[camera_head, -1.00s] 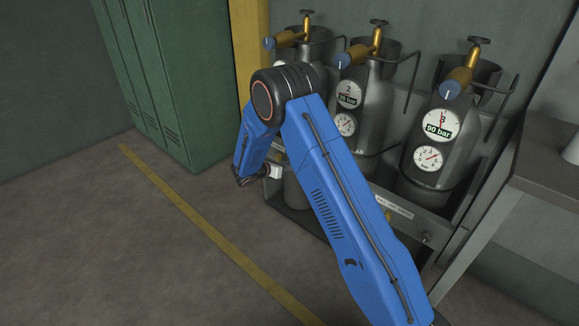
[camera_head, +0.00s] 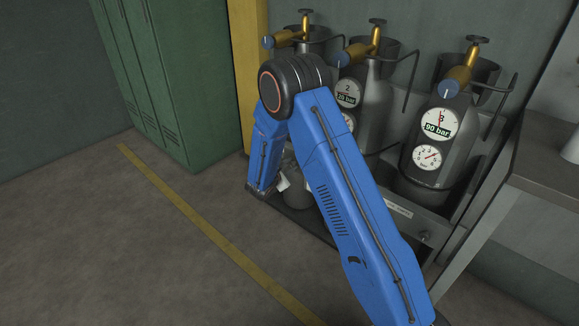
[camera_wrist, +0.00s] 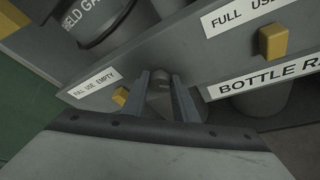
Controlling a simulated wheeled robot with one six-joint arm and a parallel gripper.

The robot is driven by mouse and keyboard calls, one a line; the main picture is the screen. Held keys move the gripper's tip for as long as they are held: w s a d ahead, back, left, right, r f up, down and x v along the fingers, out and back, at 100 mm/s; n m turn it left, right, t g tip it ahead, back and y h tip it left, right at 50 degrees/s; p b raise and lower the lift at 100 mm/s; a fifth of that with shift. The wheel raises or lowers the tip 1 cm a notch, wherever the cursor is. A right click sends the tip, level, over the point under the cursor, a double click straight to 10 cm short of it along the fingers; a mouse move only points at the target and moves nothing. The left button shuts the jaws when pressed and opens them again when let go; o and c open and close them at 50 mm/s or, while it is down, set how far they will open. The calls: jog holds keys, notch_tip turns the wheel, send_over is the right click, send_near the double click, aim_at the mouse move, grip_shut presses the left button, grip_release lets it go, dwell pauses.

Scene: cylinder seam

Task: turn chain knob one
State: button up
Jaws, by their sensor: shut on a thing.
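A grey knob (camera_wrist: 160,98) sits on the front of the bottle rack, between the fingers of my gripper (camera_wrist: 164,88) in the wrist view. My gripper is shut on the knob, and the wrist view looks turned relative to the rack. I cannot read a number on this knob. Another small round knob (camera_head: 427,238) shows at the right end of the rack front.
Yellow sliders (camera_wrist: 272,42) sit beside "FULL USE EMPTY" labels, one close left of my fingers (camera_wrist: 120,96). Gas cylinders with brass valves (camera_head: 440,140) stand in the rack. A grey table (camera_head: 545,165) stands at right, green lockers (camera_head: 165,75) at left. The floor at left is clear.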

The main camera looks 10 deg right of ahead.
jog(key=m, duration=0.1)
jog(key=m+t, duration=0.1)
jog(key=m, duration=0.1)
jog(key=shift+s+d+f+t, duration=0.1)
jog(key=shift+s+f+t, duration=0.1)
jog(key=shift+t, duration=0.1)
jog(key=m+t, duration=0.1)
jog(key=m, duration=0.3)
jog(key=shift+f+t, duration=0.15)
jog(key=shift+t, duration=0.25)
jog(key=o, duration=1.1)
jog(key=shift+c, duration=0.2)
jog(key=shift+s+a, duration=0.35)
jog(key=shift+s, duration=0.1)
jog(key=v, duration=1.6)
jog(key=shift+s, duration=0.2)
